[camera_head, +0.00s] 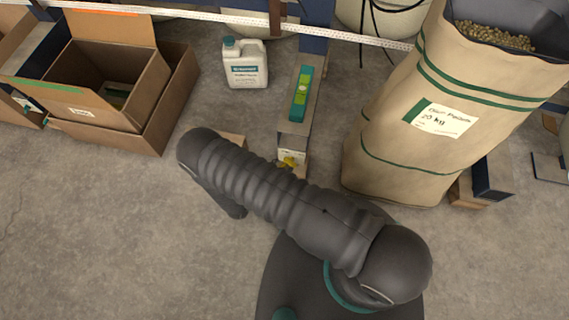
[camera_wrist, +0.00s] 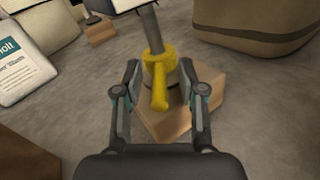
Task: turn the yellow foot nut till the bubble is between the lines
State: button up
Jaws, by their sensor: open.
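The yellow foot nut (camera_wrist: 159,72) is in the middle of the wrist view, around a grey post, with one lug pointing down toward me. It stands above a wooden block (camera_wrist: 170,122). My gripper (camera_wrist: 165,82) is open, one finger on each side of the nut; I cannot tell whether either touches it. In the head view the nut (camera_head: 290,161) shows partly above my arm, which hides my gripper. A green level (camera_head: 301,93) lies on the narrow beam above the nut. Its vial shows bright green, but the bubble and lines are too small to read.
A large pellet sack (camera_head: 400,130) stands close to the right of the beam. A white jug (camera_head: 245,66) stands to the left, with open cardboard boxes (camera_head: 110,70) farther left. A perforated rail (camera_head: 250,20) crosses the back. The floor at lower left is clear.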

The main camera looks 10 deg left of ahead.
jog(key=shift+c, duration=0.2)
grip_shut()
jog(key=shift+f+b, duration=0.1)
jog(key=shift+b, duration=0.2)
jog(key=shift+w+a+f+h+b, duration=0.1)
jog(key=shift+h+b, duration=0.2)
jog(key=shift+b, duration=0.05)
jog(key=shift+a+m+g+h+b, duration=0.1)
jog(key=shift+m+g+h+b, duration=0.2)
jog(key=shift+m+g+b, duration=0.2)
jog(key=shift+r, duration=0.2)
jog(key=shift+o, duration=0.2)
grip_release()
